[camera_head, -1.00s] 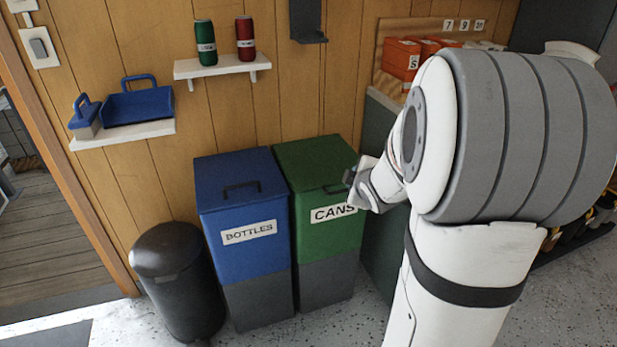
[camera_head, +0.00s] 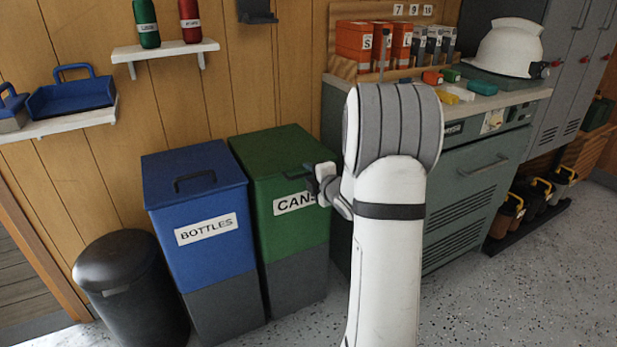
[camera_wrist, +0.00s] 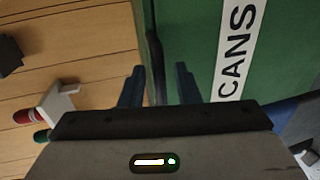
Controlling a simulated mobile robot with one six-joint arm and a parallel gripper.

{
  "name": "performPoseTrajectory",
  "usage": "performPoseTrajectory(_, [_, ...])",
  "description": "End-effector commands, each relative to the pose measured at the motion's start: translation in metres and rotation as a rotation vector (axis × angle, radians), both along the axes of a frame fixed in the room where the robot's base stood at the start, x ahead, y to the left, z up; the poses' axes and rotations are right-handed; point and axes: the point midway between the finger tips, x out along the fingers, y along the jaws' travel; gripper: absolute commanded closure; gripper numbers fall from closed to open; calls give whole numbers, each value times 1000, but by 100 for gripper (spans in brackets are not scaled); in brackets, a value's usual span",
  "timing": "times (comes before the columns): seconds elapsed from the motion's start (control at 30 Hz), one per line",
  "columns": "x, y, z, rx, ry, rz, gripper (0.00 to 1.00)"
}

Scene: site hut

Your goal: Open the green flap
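The green flap (camera_head: 270,152) is the lid of the green bin labelled CANS (camera_head: 285,225). It lies shut and flat. Its dark handle (camera_head: 298,172) is near the front edge, partly hidden by my gripper (camera_head: 314,178). In the wrist view my gripper (camera_wrist: 160,84) is open, with its two dark fingers apart. A dark bar, seemingly the handle (camera_wrist: 154,55), shows between the fingers beside the green front with the CANS label (camera_wrist: 237,50). I cannot tell whether the fingers touch it.
The blue BOTTLES bin (camera_head: 205,225) stands close on the left, with a black round bin (camera_head: 125,285) beyond it. A shelf (camera_head: 165,50) with two cans is on the wall above. A grey-green cabinet (camera_head: 465,190) stands to the right behind my arm.

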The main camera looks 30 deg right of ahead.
Motion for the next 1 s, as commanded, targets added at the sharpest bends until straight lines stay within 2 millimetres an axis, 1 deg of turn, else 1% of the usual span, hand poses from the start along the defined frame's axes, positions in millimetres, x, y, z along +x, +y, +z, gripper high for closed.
performPoseTrajectory(0.03, [4,1,-2,0,0,1,71])
performPoseTrajectory(0.13, [8,1,-2,1,1,0,71])
performPoseTrajectory(0.37, [9,1,-2,2,1,0,71])
performPoseTrajectory(0.73, [9,2,-2,2,1,1,100])
performPoseTrajectory(1.0, [9,2,-2,2,2,1,100])
